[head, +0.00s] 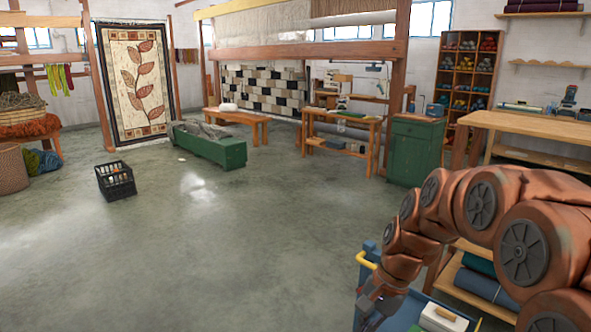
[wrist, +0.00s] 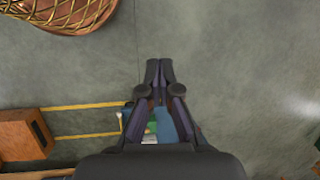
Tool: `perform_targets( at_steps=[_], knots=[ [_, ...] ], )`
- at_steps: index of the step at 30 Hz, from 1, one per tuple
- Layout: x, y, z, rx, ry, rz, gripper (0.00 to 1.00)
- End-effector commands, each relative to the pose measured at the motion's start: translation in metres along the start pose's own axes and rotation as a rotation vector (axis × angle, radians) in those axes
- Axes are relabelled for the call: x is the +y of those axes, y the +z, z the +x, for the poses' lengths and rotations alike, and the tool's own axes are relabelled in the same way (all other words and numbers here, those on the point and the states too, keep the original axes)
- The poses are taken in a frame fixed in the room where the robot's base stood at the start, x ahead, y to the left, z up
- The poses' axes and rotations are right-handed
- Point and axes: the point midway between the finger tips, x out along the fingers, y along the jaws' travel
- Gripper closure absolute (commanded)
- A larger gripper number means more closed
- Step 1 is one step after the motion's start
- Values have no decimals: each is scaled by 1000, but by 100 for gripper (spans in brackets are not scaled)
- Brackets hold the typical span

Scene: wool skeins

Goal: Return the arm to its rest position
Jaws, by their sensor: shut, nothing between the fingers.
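My arm, in orange-brown links, reaches across the right side of the head view and bends down toward the front. My gripper (head: 376,302) is low at its end, next to a blue cart (head: 366,268) with a yellow handle. In the wrist view my gripper (wrist: 160,66) has its dark fingers together at the tips, with nothing between them. Grey floor lies beyond the fingertips. Part of a blue thing shows between the finger linkages, but I cannot tell what it is.
A wooden workbench (head: 540,125) stands at the right, with rolled cloth (head: 486,286) on a shelf below. A green cabinet (head: 416,150) and a green chest (head: 212,150) stand farther back. A black crate (head: 116,182) is on the floor at left. The middle floor is clear.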

Motion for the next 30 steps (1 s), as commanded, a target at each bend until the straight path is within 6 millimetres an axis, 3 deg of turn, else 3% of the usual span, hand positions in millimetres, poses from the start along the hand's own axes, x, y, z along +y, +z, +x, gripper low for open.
perform_targets(
  at_steps=[6, 15, 21, 30],
  knots=[
    [51, 53, 1, 7, 99, -192, 100],
    [127, 112, 10, -7, 232, -438, 100],
    [170, 138, 16, -22, 302, -559, 100],
    [213, 164, 18, -44, 367, -678, 100]
  ],
)
